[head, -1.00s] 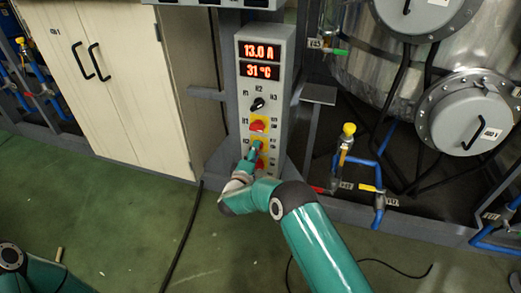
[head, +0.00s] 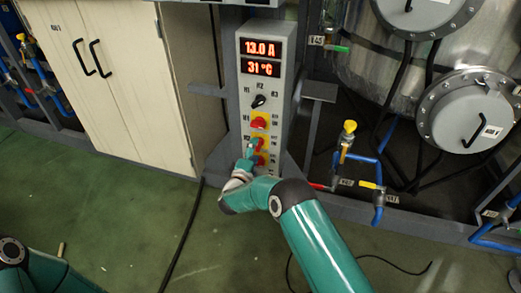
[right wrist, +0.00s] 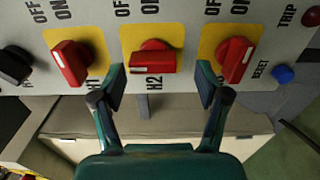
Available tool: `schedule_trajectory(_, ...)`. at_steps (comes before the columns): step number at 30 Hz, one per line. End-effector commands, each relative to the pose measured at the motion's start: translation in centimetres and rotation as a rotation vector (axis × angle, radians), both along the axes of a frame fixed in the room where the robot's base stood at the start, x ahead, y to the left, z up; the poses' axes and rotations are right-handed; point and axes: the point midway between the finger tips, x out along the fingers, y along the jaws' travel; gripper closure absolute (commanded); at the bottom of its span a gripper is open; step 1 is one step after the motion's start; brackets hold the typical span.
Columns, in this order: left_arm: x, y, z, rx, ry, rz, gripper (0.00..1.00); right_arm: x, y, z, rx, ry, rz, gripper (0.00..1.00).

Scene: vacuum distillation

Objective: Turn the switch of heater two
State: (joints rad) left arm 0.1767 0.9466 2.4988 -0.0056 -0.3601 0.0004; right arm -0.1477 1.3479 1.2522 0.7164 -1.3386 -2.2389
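The heater two switch, a red knob (right wrist: 152,62) on a yellow plate marked H2, sits in the middle of the right wrist view. Its handle lies across the picture, unlike the slanted handles of the H1 (right wrist: 70,62) and third (right wrist: 235,60) switches. In the head view the H2 knob (head: 258,143) shows on the grey control column (head: 241,95). My right gripper (right wrist: 160,76) is open, one finger on each side of the H2 knob, with visible gaps. It also shows small at the panel in the head view (head: 250,153). My left gripper is out of view.
The column display (head: 261,57) reads 13.0 A and 31 °C. A black selector (head: 259,101) sits above the red switches. A blue reset button (right wrist: 283,74) lies beyond the third switch. Blue pipes with valves (head: 349,130) and a steel tank stand right, a cream cabinet (head: 90,90) left.

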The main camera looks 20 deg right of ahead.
Motion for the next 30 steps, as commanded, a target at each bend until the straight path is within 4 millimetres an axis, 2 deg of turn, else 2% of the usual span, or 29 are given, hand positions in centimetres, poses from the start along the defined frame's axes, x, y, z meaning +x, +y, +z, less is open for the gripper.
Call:
schedule_trajectory(8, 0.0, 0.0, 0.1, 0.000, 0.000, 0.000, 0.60, 0.0, -0.2, 0.4, 0.001, -0.008, -0.006, 0.25)
schedule_trajectory(13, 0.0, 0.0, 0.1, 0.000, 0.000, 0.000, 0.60, -1.1, 0.6, 0.4, 0.001, -0.008, -0.004, 0.25)
schedule_trajectory(24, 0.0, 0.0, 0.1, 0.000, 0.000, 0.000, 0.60, -7.0, 4.5, 0.2, -0.001, -0.003, -0.002, 0.25)
schedule_trajectory(30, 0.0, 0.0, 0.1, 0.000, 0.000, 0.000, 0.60, -9.3, 6.0, 0.2, 0.001, -0.004, -0.003, 0.25)
